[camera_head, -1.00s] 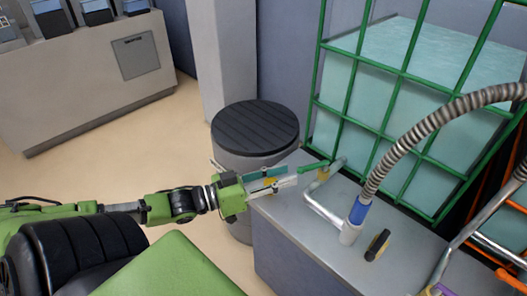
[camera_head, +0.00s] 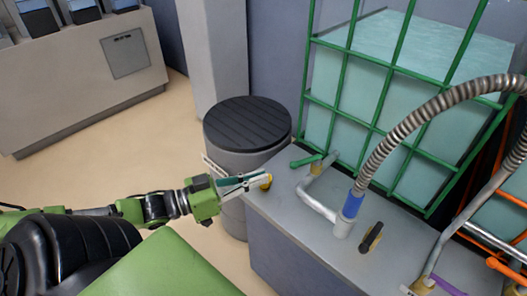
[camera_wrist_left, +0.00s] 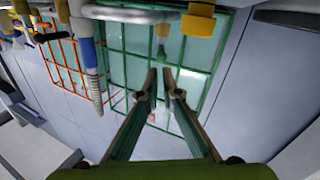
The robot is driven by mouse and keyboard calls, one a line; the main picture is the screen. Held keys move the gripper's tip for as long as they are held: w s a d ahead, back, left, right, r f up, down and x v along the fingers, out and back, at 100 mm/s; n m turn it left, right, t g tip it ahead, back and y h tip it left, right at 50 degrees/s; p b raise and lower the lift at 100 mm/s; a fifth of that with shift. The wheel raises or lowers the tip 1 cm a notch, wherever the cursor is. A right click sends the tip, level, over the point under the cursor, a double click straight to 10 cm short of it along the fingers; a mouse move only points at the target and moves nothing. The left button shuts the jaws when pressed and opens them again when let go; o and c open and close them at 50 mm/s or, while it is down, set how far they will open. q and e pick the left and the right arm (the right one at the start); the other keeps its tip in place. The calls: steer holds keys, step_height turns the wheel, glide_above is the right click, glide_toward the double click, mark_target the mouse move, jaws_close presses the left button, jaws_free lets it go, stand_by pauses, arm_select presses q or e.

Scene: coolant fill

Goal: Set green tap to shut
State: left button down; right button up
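The green tap's lever (camera_head: 306,161) lies on the grey counter near its back left corner, by a bent silver pipe. My right gripper is out of view.
A dark-lidded drum (camera_head: 247,125) stands behind my left gripper. A ribbed hose (camera_head: 395,140) with a blue collar arches over the counter (camera_head: 315,228). A black-handled tap (camera_head: 372,237) sits to the right. A green cage tank stands behind.

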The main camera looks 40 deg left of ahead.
mark_target(306, 163)
arm_select(q)
steer(key=shift+s+d+f+m, duration=0.25)
steer(key=shift+d+m, duration=0.05)
steer(key=shift+m, duration=0.2)
steer(key=s+d+f+m+t+y+b, duration=0.15)
steer(key=d+m, duration=0.25)
steer(key=m, duration=0.5)
steer(key=s+d+m+t+y, duration=0.1)
steer(key=d+m+y, duration=0.25)
steer(key=m, duration=0.65)
steer(key=shift+n+h, duration=0.3)
steer(key=shift+h, duration=0.2)
steer(key=x, duration=0.9)
steer(key=shift+w+d, duration=0.25)
steer(key=shift+w, duration=0.1)
steer(key=shift+w+a+r, duration=0.1)
steer(key=shift+w+a, duration=0.15)
steer(key=shift+a, duration=0.35)
steer(key=shift+w+a+r, duration=0.15)
steer(key=shift+w+a, duration=0.1)
steer(key=shift+a, duration=0.35)
steer(key=shift+w+a+r+b, duration=0.1)
steer(key=shift+w+a+b, duration=0.2)
steer(key=shift+a, duration=0.25)
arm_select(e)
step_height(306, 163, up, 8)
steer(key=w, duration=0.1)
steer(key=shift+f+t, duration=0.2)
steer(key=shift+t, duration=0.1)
